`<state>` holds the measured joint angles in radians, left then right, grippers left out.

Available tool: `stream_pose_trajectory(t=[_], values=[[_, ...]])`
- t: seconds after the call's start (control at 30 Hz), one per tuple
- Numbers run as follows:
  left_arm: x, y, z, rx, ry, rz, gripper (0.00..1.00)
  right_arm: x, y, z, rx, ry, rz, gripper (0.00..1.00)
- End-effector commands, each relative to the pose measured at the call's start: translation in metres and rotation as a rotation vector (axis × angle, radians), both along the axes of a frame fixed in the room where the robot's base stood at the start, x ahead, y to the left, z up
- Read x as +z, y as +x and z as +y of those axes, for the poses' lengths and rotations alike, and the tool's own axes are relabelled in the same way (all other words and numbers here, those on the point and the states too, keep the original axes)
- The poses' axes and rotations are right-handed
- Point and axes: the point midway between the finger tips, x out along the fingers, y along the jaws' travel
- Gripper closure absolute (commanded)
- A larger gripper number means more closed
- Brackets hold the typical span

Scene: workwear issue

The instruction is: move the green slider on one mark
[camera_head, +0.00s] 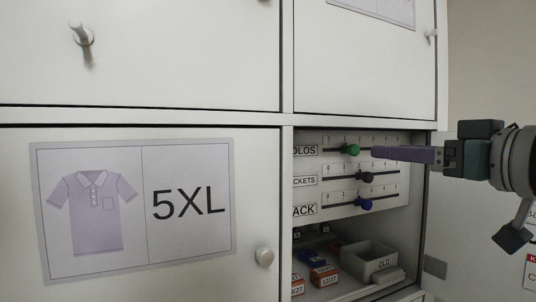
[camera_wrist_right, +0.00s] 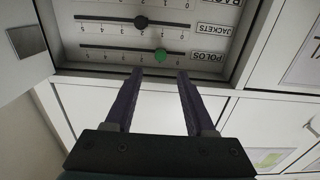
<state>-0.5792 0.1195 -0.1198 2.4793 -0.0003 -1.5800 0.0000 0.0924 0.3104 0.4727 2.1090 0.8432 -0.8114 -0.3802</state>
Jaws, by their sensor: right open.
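The green slider (camera_head: 350,150) is a round knob on the top scale, labelled POLOS, on a white panel (camera_head: 322,171) inside an open compartment. It also shows in the upside-down wrist view (camera_wrist_right: 161,55), where it sits at about mark 1. My right gripper (camera_head: 374,153) comes in from the right, pointing at the panel. In the wrist view its two fingers (camera_wrist_right: 160,72) are open and empty. The green knob appears just beyond the tips, in line with the gap between them; I see no contact. My left gripper is not in view.
Below are a black slider (camera_head: 366,177) on the JACKETS scale and a blue slider (camera_head: 365,204) on the lowest scale. A grey bin (camera_head: 362,262) marked OLD and small labelled boxes (camera_head: 324,276) stand beneath. A closed 5XL door (camera_head: 255,200) is at left; compartment walls surround the panel.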

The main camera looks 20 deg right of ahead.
Motion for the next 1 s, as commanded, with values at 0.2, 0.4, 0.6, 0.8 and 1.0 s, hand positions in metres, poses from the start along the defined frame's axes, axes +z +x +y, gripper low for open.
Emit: stream_pose_trajectory(t=[0.2,0.4,0.6,0.8,1.0], values=[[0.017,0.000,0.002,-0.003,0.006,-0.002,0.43,0.003,0.041,0.003,0.000,0.005,0.001,0.45],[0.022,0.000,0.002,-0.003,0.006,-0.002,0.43,0.001,0.065,0.005,0.000,0.003,0.002,0.45],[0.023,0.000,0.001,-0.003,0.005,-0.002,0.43,0.000,0.074,0.007,0.001,0.001,0.003,0.45],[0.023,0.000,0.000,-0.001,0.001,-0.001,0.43,-0.001,0.075,0.007,0.001,0.000,0.003,0.45],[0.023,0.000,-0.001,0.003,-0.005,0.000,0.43,-0.001,0.074,0.006,0.001,0.000,0.004,0.64]])
